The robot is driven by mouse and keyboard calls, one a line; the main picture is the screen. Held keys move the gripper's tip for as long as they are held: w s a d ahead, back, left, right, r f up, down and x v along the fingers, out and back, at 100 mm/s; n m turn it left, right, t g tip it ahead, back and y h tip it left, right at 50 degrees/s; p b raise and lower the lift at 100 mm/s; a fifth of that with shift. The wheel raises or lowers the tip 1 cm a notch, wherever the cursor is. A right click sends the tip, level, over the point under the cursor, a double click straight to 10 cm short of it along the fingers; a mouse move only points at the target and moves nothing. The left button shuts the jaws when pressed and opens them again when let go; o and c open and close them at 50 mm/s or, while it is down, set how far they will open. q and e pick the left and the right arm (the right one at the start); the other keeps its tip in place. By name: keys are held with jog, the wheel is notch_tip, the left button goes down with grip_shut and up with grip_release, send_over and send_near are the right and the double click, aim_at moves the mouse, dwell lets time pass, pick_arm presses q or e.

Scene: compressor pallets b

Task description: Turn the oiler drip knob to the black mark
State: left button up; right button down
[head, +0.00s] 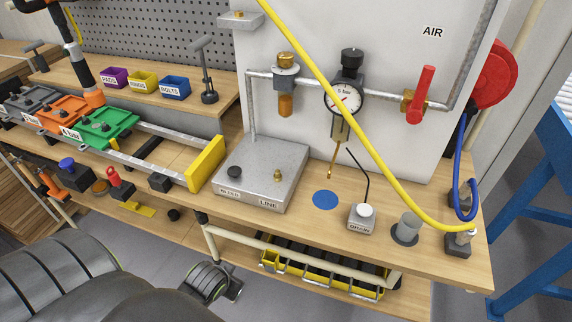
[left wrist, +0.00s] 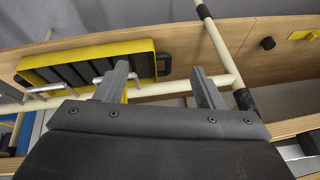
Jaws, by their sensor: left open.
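The oiler (head: 286,77) is mounted on the air pipe on the pale panel, with an amber bowl below. Its brass drip knob (head: 286,59) sits on top. The black mark is too small to make out. My left gripper (left wrist: 160,88) shows in the left wrist view, open and empty, with a finger on each side. It is near the bench's lower frame, with the yellow bin behind it. My right gripper is not in view.
A yellow hose (head: 330,97) crosses in front of the panel right of the oiler, passing the gauge (head: 344,98). A red valve handle (head: 421,94) is further right. A grey block (head: 262,172) stands below the oiler. A yellow bin (left wrist: 146,47) sits on the lower shelf.

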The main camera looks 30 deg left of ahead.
pick_arm(q)
jog(key=w+a+r+t+p, duration=0.15)
jog(key=w+r, duration=0.25)
jog(key=r, duration=0.5)
jog(key=t, duration=1.2)
send_near(282, 63)
jog(key=shift+h, duration=0.3)
jog(key=w+p, duration=0.2)
jog(key=w, duration=0.2)
jog(key=w+a+p, duration=0.1)
jog(key=w+p, duration=0.1)
jog(key=w, duration=0.2)
jog(key=w+p, duration=0.2)
jog(key=w, duration=0.2)
jog(key=shift+w+a+r, duration=0.1)
jog(key=shift+a+r, duration=0.05)
jog(key=shift+a, duration=0.15)
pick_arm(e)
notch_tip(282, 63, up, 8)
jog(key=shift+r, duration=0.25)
pick_arm(q)
jog(key=shift+c, duration=0.4)
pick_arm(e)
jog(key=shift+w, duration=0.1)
pick_arm(q)
jog(key=c, duration=0.9)
